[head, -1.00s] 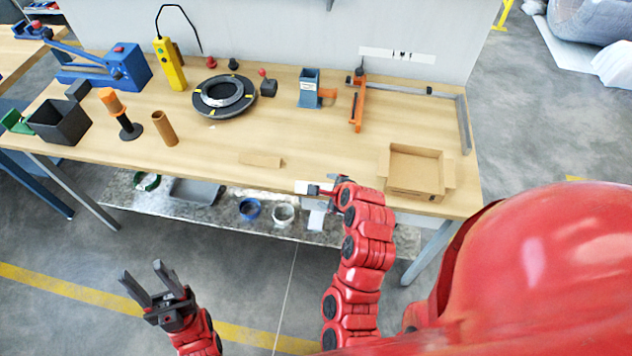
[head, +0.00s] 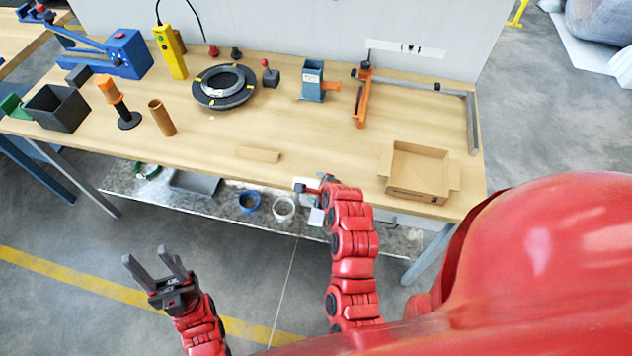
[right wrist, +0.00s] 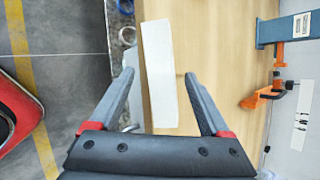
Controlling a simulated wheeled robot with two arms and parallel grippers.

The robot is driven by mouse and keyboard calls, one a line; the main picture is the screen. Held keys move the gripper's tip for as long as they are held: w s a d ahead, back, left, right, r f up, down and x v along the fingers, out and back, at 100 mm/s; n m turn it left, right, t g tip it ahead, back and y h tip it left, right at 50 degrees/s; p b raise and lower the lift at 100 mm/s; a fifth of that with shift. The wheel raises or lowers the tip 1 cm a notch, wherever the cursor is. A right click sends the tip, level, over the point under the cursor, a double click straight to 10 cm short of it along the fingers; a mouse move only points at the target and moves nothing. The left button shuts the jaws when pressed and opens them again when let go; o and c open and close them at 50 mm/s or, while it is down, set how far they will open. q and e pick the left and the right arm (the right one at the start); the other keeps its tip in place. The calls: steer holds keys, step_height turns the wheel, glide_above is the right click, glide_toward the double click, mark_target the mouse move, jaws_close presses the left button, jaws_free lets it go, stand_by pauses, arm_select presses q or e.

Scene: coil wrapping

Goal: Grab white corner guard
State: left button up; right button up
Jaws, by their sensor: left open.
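The white corner guard (head: 303,184) is at the table's front edge, partly hidden by my right gripper (head: 313,186) in the head view. In the right wrist view the guard (right wrist: 159,72) is a pale, long strip along the table edge. Its lower end appears between the two spread fingers of my right gripper (right wrist: 160,78), with gaps on both sides. I cannot tell how far the fingers reach around it in depth. My left gripper (head: 153,265) is open and empty, over the floor in front of the table.
A brown cardboard strip (head: 258,154) lies just behind and left of the guard. An open cardboard box (head: 417,190) stands to the right. A black coil (head: 223,88), a blue stand (head: 312,80) and an orange clamp (head: 362,100) are further back. The table's middle is clear.

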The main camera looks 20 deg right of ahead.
steer(key=shift+s, duration=0.1)
steer(key=shift+c, duration=1.2)
steer(key=shift+d, duration=0.25)
steer(key=c, duration=0.5)
steer(key=shift+a, duration=0.1)
jaws_close()
